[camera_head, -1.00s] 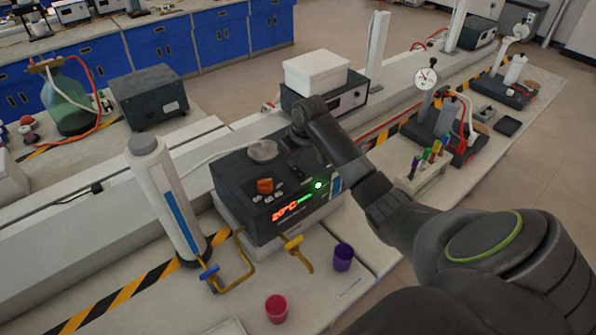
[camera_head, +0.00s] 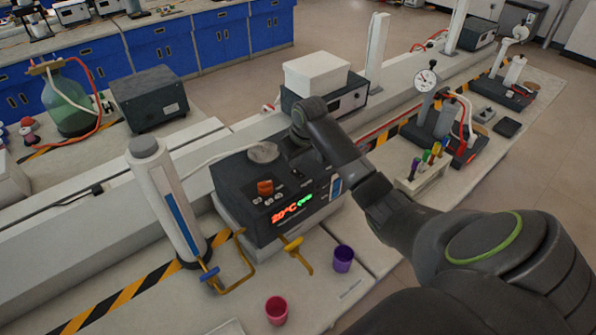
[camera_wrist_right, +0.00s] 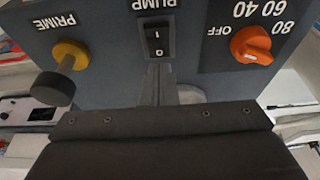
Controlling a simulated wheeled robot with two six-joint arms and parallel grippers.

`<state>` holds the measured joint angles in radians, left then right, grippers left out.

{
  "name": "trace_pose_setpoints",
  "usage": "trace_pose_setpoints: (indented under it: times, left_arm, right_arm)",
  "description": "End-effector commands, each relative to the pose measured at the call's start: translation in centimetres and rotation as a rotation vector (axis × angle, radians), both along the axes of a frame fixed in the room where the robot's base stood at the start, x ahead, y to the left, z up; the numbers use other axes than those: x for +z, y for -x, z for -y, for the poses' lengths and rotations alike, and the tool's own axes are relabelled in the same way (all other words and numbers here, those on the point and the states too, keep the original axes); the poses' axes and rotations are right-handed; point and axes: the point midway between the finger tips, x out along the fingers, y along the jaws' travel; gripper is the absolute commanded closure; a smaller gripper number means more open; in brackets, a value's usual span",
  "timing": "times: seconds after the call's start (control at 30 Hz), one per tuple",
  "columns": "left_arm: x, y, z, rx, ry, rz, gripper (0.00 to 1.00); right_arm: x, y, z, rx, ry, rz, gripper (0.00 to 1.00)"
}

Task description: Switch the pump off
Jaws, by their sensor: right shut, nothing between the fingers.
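The dark control box (camera_head: 240,205) with a lit 20°C readout (camera_head: 286,212) stands on the bench. My left gripper is out of view.
A white cylinder (camera_head: 165,200) stands left of the box. A red cup (camera_head: 276,310) and purple cup (camera_head: 343,258) stand in front. A tube rack (camera_head: 422,175) and a white-topped unit (camera_head: 318,75) are farther right and back.

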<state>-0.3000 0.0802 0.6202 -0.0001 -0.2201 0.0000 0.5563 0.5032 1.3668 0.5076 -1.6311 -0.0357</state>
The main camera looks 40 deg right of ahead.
Motion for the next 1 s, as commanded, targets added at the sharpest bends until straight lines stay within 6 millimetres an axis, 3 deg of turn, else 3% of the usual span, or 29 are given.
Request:
trace_pose_setpoints:
  times: [0.1, 0.7, 1.0]
  left_arm:
    - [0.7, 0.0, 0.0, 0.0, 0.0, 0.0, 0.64]
    - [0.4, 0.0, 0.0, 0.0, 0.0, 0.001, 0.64]
    - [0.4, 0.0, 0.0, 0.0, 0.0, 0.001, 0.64]
  right_arm:
    - [1.1, 0.0, 0.0, 0.0, 0.0, 0.001, 1.0]
    - [5.1, 0.0, 0.0, 0.0, 0.0, 0.002, 1.0]
    - [5.5, 0.0, 0.0, 0.0, 0.0, 0.0, 1.0]
